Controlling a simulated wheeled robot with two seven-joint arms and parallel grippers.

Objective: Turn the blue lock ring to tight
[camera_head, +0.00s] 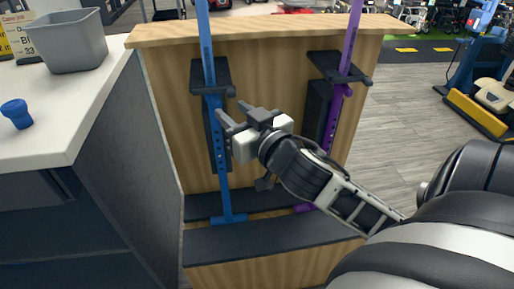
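A blue upright pole (207,45) with a row of holes in its lower part stands in front of a wooden panel, in a dark bracket (210,78). It ends in a blue foot (229,219) on a dark ledge. I cannot make out a separate blue lock ring on it; a collar shows only faintly near the bracket. My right gripper (231,112) is just right of the pole, below the bracket, its fingers pointing up and left. The fingers look apart with nothing between them; whether one touches the pole is unclear. My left gripper is not in view.
A purple pole (352,42) stands in a second bracket (339,68) to the right. A white counter (75,110) at the left holds a grey bin (68,40) and a small blue object (17,114). A blue and yellow machine (477,113) stands far right; grey floor lies between.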

